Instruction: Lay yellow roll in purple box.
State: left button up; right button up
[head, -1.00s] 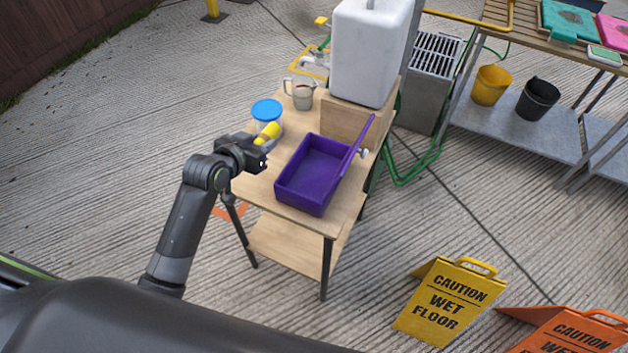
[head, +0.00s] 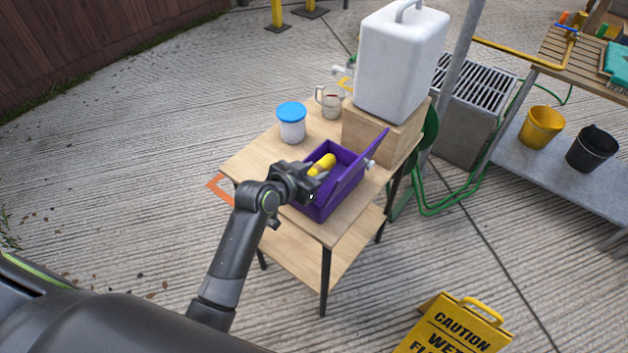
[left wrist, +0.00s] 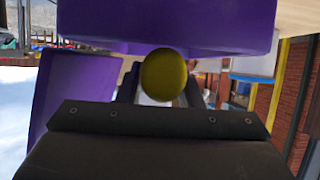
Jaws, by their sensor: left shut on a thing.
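The yellow roll (head: 321,164) is held in my left gripper (head: 314,172), over the near left part of the purple box in the head view. The left wrist view shows the roll (left wrist: 164,75) end-on between the fingers. The box also fills the top of the left wrist view (left wrist: 170,22). Whether the roll touches the box floor cannot be told. My right gripper is not in view.
On the table (head: 262,150) are a blue-lidded tub (head: 292,125), a clear jug (head: 330,102) and a white water container (head: 400,62) on a wooden block (head: 378,135). A yellow wet-floor sign (head: 458,326) stands front right. The table's front left corner is bare.

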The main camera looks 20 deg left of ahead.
pick_arm(q)
notch_tip(320, 180, down, 2)
jog(key=shift+f, duration=0.3)
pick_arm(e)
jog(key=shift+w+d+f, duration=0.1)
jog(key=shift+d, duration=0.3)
pick_arm(q)
jog(key=shift+f, duration=0.1)
jog(key=shift+f+b, duration=0.45)
jog(key=shift+f, duration=0.05)
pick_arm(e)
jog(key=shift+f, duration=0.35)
pick_arm(q)
jog(key=o, duration=1)
jog(key=shift+c, duration=0.2)
